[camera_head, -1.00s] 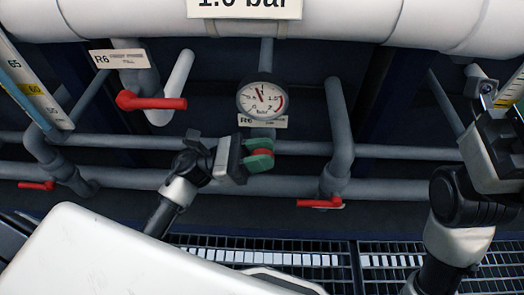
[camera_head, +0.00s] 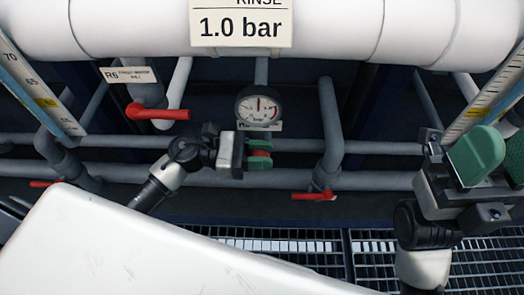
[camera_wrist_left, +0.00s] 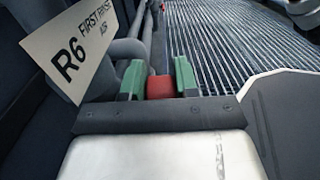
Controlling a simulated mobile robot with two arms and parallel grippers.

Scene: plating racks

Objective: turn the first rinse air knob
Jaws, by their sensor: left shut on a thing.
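The red air knob (camera_head: 260,153) sits just below the round gauge, on the pipework. My left gripper (camera_head: 258,154) is shut on it, with one green finger above and one below. In the left wrist view the red knob (camera_wrist_left: 160,87) shows between the two green fingers. The gauge (camera_head: 259,107) has a white face, and its needle points about straight up. A white sign (camera_head: 241,24) above reads "RINSE 1.0 bar". My right gripper (camera_head: 494,158) is at the right, raised and empty, with its green fingers apart.
Red lever handles are on the pipes at upper left (camera_head: 157,112), lower right (camera_head: 314,196) and far left. A large white pipe (camera_head: 350,30) crosses above. An R6 label (camera_wrist_left: 72,48) is close to the left gripper. Metal grating (camera_head: 300,250) lies below.

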